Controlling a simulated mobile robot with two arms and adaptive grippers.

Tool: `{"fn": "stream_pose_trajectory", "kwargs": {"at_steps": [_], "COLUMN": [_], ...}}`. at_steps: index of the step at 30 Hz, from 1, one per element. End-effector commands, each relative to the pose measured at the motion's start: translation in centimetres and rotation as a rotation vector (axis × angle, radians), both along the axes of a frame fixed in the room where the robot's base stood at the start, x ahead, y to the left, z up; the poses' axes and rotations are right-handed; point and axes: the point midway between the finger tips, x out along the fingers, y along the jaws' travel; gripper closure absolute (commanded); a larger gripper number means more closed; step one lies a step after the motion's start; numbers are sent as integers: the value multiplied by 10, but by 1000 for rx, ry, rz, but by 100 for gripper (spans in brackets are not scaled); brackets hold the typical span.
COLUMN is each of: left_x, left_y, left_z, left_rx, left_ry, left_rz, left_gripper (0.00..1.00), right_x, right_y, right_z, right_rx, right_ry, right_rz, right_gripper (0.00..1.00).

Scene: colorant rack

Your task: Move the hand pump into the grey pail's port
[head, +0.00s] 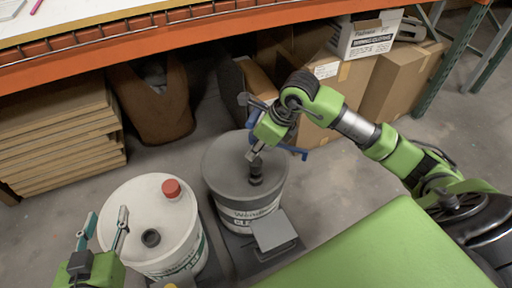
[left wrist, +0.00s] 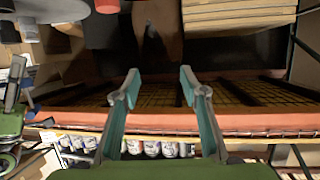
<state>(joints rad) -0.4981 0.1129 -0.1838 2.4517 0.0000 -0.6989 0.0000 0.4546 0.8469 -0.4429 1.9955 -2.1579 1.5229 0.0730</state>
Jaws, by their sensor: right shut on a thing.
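The grey pail (head: 222,165) stands on the floor in the middle of the head view, with a dark lid. The hand pump (head: 256,172) is a black upright piece over the pail's lid. My right gripper (head: 256,151) is shut on the pump's top, from above. The pump's lower end meets the lid in the picture; I cannot tell whether it is in the port, which is hidden. My left gripper (head: 106,218) is open and empty above the white pail's left side. Its two spread fingers also show in the left wrist view (left wrist: 158,82).
The white pail (head: 130,205) stands left of the grey one, with a red cap (head: 171,188) and a dark open port (head: 151,238). A grey plate (head: 273,230) is in front of the grey pail. Cardboard boxes (head: 395,80) and an orange shelf beam (head: 120,38) lie behind.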

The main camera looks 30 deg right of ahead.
Motion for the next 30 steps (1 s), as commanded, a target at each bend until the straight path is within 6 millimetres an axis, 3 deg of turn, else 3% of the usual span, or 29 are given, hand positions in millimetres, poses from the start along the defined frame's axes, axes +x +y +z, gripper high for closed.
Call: {"fn": "stream_pose_trajectory", "kwargs": {"at_steps": [15,30], "left_x": [14,15], "left_y": [-9,-10], "left_z": [40,47], "left_rx": [-48,-54], "left_ry": [-192,-218], "left_rz": [-13,-15], "left_gripper": [60,60], "right_x": [0,0], "right_y": [0,0], "right_z": [-10,-11], "right_rx": [0,0], "right_ry": [-1,-2], "right_rz": [0,0], "right_gripper": [100,100]}}
